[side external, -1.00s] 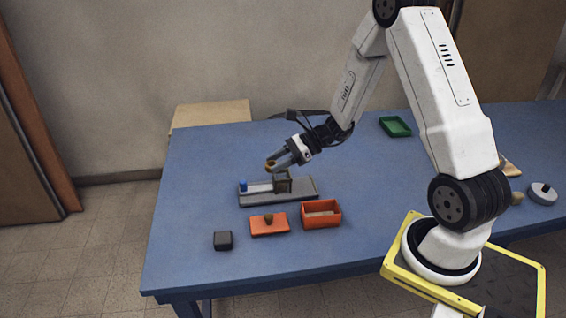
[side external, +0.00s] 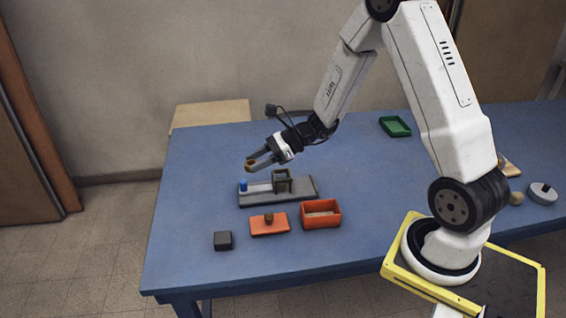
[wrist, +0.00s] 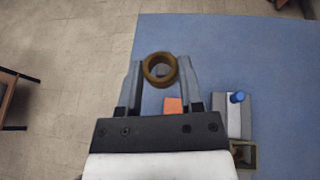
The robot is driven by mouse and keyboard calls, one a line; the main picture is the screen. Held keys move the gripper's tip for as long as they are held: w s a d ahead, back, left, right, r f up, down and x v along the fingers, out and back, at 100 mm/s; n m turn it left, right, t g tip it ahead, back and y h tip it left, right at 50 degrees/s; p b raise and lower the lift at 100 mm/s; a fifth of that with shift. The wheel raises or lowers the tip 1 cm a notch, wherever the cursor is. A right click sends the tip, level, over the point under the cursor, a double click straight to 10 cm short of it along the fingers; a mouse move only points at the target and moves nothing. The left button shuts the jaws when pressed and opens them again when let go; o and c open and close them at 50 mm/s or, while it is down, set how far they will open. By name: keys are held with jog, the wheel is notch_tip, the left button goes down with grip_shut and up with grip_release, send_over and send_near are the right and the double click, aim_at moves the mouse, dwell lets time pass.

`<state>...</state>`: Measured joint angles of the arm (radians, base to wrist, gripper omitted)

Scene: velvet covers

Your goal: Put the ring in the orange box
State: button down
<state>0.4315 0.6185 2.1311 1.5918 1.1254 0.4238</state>
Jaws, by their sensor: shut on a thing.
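My gripper (side external: 253,164) is shut on a brown-gold ring (wrist: 160,70), held between its fingertips above the left part of the blue table. The ring also shows at the fingertips in the side view (side external: 250,165). The orange box (side external: 321,214) stands open on the table, to the right of and nearer than my gripper. Its inside looks pale and empty. A flat orange lid with a brown knob (side external: 269,225) lies just left of the box; part of an orange piece, apparently this lid, shows in the wrist view (wrist: 173,105).
A grey rail fixture (side external: 302,192) with a blue peg (side external: 243,184) and a grey frame (side external: 282,179) lies below my gripper. A dark block (side external: 222,240) stands front left. A green tray (side external: 395,126) is at the back. The table's left side is clear.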

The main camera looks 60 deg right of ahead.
jog(key=s+d+f, duration=0.4)
jog(key=s+d, duration=0.2)
jog(key=d, duration=0.2)
jog(key=s+d+f+m+t, duration=0.1)
jog(key=s+d+f, duration=0.4)
jog(key=s+d, duration=0.2)
jog(key=shift+d+f+h, duration=0.3)
jog(key=shift+d, duration=0.55)
jog(key=shift+w, duration=0.1)
send_over(304, 186)
jog(key=s, duration=0.2)
jog(key=f, duration=0.8)
jog(key=shift+w+a, duration=0.25)
jog(key=shift+w+d+f, duration=0.2)
jog(key=shift+w+f, duration=0.25)
jog(key=shift+f, duration=0.05)
jog(key=shift+w+d+f, duration=0.2)
jog(key=shift+w+f, duration=0.15)
jog(key=shift+f, duration=1.45)
